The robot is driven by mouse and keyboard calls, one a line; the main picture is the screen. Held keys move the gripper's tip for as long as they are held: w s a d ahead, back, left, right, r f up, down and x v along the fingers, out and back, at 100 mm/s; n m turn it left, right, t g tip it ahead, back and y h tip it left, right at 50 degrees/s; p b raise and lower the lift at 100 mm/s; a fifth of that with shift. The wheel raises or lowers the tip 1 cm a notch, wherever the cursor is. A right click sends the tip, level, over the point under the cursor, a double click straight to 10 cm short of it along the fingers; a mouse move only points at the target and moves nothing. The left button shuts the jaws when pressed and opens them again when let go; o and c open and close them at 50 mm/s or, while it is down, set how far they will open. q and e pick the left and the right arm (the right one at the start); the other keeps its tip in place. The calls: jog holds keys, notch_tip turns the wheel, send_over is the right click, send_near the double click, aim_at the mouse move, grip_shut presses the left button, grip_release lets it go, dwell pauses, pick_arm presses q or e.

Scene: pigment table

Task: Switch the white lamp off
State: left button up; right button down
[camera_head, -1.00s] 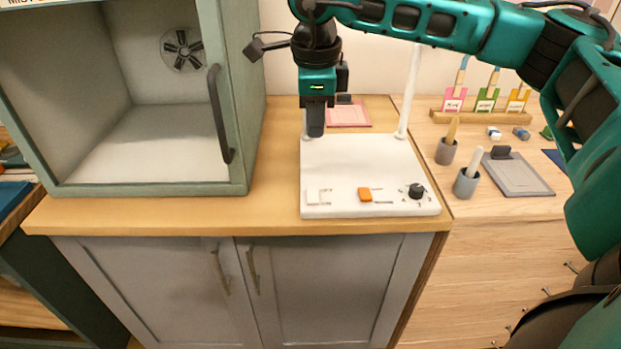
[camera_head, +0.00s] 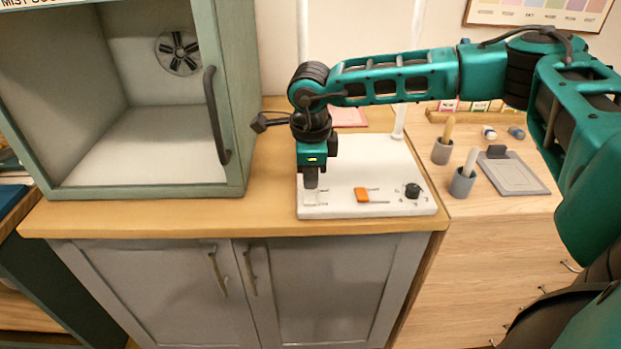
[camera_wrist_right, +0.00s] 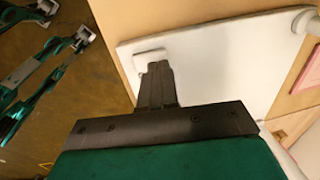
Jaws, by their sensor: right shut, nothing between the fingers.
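The white lamp has a flat white base (camera_head: 375,160) on the wooden counter, with thin white posts rising behind it. Along its front edge are a white rocker switch (camera_head: 318,197) at the left, an orange slider (camera_head: 362,194) in the middle and a black knob (camera_head: 413,190) at the right. My right gripper (camera_head: 311,186) is shut and empty, pointing down at the white switch and partly covering it. In the right wrist view its fingertips (camera_wrist_right: 159,66) overlap the edge of the white switch (camera_wrist_right: 150,56); I cannot tell whether they touch.
An open green-grey cabinet (camera_head: 238,120) with a dark handle stands to the left. To the right are two cups with tools (camera_head: 462,182) and a grey clipboard (camera_head: 515,175). A pink sheet (camera_head: 349,117) lies behind the base. The counter front is clear.

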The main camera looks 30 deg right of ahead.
aim_at(309, 196)
jog(key=shift+w+f, duration=0.1)
jog(key=shift+f, duration=0.5)
jog(key=shift+d+f+g+y, duration=0.1)
jog(key=shift+f+g+y, duration=0.2)
jog(key=shift+f+g, duration=0.2)
jog(key=shift+w, duration=0.1)
jog(key=shift+s, duration=0.2)
jog(key=shift+s+a+p, duration=0.5)
jog(key=shift+s, duration=0.15)
